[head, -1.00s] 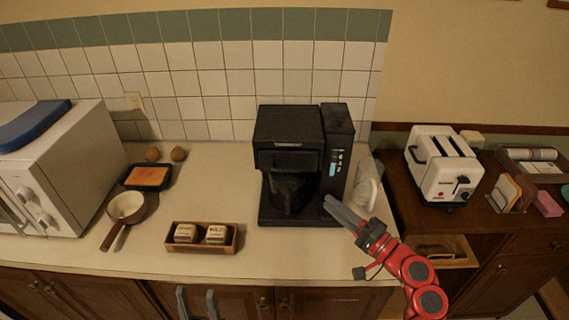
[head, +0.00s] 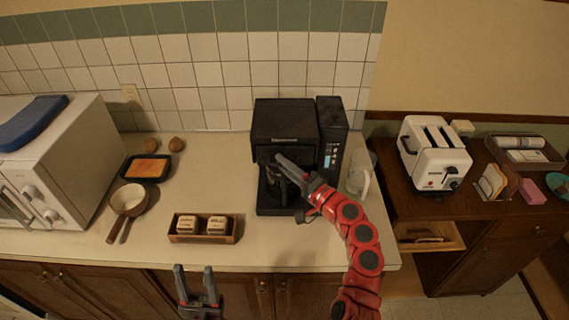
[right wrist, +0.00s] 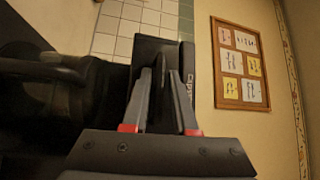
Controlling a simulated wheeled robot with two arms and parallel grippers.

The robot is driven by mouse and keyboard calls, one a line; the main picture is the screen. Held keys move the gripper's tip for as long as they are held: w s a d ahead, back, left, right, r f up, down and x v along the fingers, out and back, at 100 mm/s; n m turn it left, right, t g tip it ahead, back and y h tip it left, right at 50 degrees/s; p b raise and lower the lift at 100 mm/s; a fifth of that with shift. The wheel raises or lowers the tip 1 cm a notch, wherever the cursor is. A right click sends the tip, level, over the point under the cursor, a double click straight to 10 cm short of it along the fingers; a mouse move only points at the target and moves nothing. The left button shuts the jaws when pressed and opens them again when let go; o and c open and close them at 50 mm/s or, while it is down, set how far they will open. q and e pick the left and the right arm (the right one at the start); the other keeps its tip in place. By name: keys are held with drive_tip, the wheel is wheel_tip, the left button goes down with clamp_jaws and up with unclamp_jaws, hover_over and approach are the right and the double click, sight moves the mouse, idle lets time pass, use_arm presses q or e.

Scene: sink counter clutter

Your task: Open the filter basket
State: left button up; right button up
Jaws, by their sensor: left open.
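The black coffee maker (head: 286,121) stands on the counter against the tiled wall. Its filter basket (head: 268,156) is the dark front section below the top housing. It looks closed, with the dark carafe (head: 272,190) below, partly hidden by my right gripper. My right gripper (head: 279,158) has its fingertips at the front of the basket. In the right wrist view, the fingers (right wrist: 159,75) reach toward the black machine body, with something dark between them. I cannot tell whether they grip it. My left gripper (head: 192,268) is open and empty, low in front of the counter edge.
A clear pitcher (head: 359,180) stands right of the coffee maker. A wooden box with two jars (head: 205,238), a pan (head: 128,198), a tray (head: 146,167) and a microwave (head: 60,170) are to the left. A toaster (head: 434,155) stands on the side cabinet.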

clamp_jaws()
idle(1.4)
